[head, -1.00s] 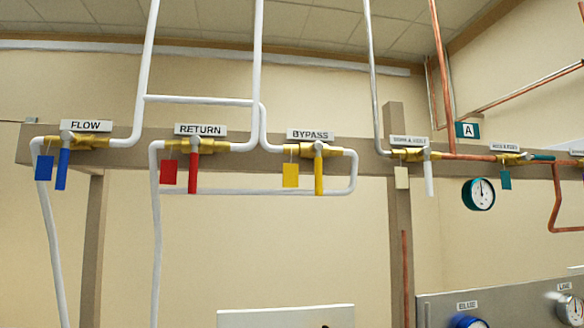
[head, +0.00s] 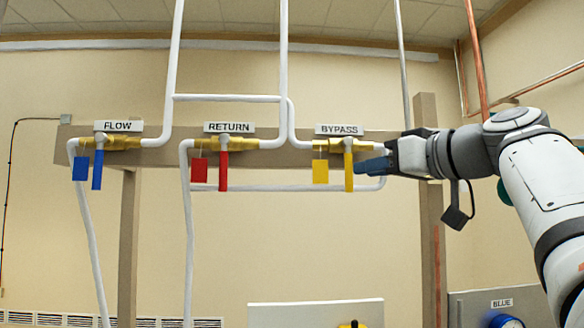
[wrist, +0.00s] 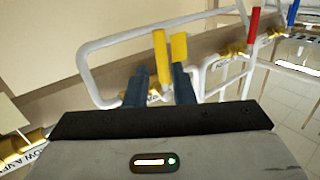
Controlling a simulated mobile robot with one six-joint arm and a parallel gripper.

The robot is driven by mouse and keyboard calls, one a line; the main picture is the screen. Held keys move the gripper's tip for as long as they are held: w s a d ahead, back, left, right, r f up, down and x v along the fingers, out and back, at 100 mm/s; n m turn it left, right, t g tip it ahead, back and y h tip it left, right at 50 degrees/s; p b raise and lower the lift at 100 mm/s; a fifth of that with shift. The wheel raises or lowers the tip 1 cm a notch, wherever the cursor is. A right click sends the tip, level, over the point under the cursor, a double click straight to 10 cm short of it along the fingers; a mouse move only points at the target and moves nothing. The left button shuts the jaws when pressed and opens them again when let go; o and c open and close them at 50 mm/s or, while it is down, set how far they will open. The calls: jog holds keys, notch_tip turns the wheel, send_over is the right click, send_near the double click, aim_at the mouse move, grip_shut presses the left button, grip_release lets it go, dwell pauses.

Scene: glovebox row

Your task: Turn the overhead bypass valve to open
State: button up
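The bypass valve has a brass body and a yellow lever (head: 349,172) that hangs straight down, across the horizontal pipe, under the BYPASS sign (head: 339,130). A yellow tag (head: 320,171) hangs left of the lever. My gripper (head: 362,168) comes in from the right, its dark blue fingertips at the lever's right edge. In the wrist view my gripper (wrist: 161,76) is open, and the yellow lever (wrist: 160,58) shows in the gap between its fingers. The yellow tag (wrist: 179,48) shows behind the right finger's tip. Whether a finger touches the lever I cannot tell.
A red lever (head: 224,170) and a blue lever (head: 97,169) hang down on the RETURN and FLOW valves to the left. White pipes run above, below and beside the valves. A beige post (head: 427,110) stands behind my gripper. The space below the beam is open.

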aim_at(351, 162)
jog(key=shift+n, duration=0.3)
jog(key=w+a+p, duration=0.1)
jog(key=w, duration=0.1)
jog(key=w+a+r+p, duration=0.1)
jog(key=w, duration=0.1)
jog(key=w+a+p, duration=0.1)
jog(key=w+a, duration=0.1)
jog(key=shift+a+r, duration=0.1)
jog(key=shift+r, duration=0.25)
grip_shut()
